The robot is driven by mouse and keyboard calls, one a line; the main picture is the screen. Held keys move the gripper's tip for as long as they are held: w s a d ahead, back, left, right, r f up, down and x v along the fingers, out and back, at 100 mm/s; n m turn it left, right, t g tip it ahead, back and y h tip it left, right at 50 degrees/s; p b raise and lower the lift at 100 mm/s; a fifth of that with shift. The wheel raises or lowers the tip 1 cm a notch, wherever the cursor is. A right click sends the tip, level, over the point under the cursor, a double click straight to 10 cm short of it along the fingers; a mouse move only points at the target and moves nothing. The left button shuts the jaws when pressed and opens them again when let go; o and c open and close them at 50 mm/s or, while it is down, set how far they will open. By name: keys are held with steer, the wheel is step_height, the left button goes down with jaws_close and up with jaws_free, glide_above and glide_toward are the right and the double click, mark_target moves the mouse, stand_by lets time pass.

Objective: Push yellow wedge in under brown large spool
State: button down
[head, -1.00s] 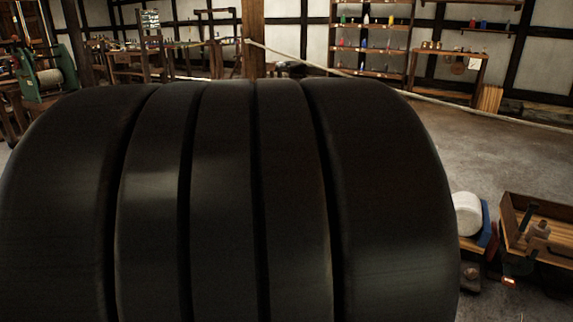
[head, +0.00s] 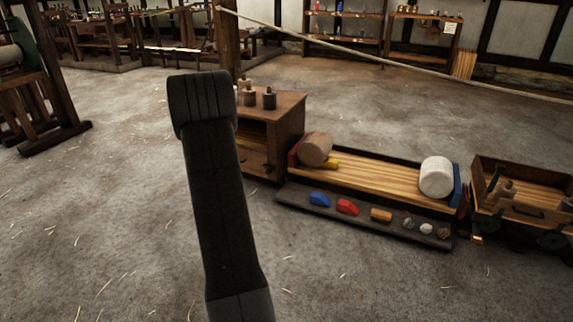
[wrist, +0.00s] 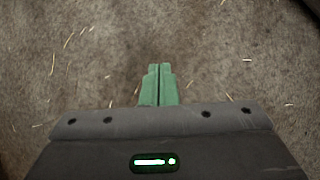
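The brown large spool (head: 316,149) lies on its side at the left end of a low slatted wooden bed (head: 380,180). The yellow wedge (head: 332,164) lies on the bed at the spool's lower right edge. I cannot tell whether they touch. In the wrist view, the green fingers of my gripper (wrist: 159,70) are together with only a thin line between them, empty, over bare floor. The gripper itself does not show in the head view, only my dark arm, left of the bed. The spool and wedge are not in the wrist view.
A white spool (head: 436,177) lies at the bed's right end. A front ledge (head: 300,200) holds a blue wedge (head: 319,199), a red wedge (head: 347,206), an orange block (head: 381,215) and small stones. A cabinet (head: 278,130) stands left, a crate (head: 520,180) right. The front floor is clear.

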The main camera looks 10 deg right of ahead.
steer(key=s+a+f+n+g, duration=0.4)
steer(key=s+a+f+n, duration=0.1)
steer(key=f+n, duration=0.5)
steer(key=s+a+f+n+g+y+p, duration=0.1)
steer(key=s+a+f+n+g, duration=0.3)
steer(key=f+n, duration=0.6)
steer(key=shift+s+a+y, duration=0.3)
steer(key=shift+s+a, duration=0.3)
steer(key=shift+a, duration=0.65)
